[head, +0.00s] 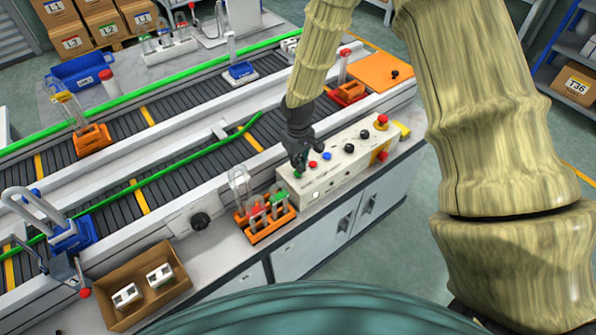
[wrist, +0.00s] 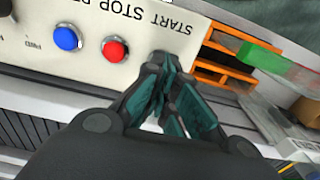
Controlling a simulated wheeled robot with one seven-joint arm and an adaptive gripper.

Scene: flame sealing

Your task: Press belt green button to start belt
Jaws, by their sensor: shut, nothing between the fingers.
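The control panel (head: 340,160) is a white box with a row of buttons beside the conveyor belt. My gripper (head: 299,165) is shut and empty, with its fingertips down at the green button (head: 298,174) at the panel's left end. In the wrist view, my gripper (wrist: 165,62) has its fingertips at the panel face beside the word START and hides the green button there. I cannot tell whether the button is pressed in. The red button (wrist: 115,49) and the blue button (wrist: 67,38) show beside the fingers. The belt (head: 180,130) has dark rollers and green rails.
An orange rack (head: 268,220) with several tubes stands just left of the panel. A red emergency knob (head: 381,121) is at the panel's far end. A cardboard tray (head: 145,285) with white parts lies at the lower left. Orange and blue fixtures sit on the belts.

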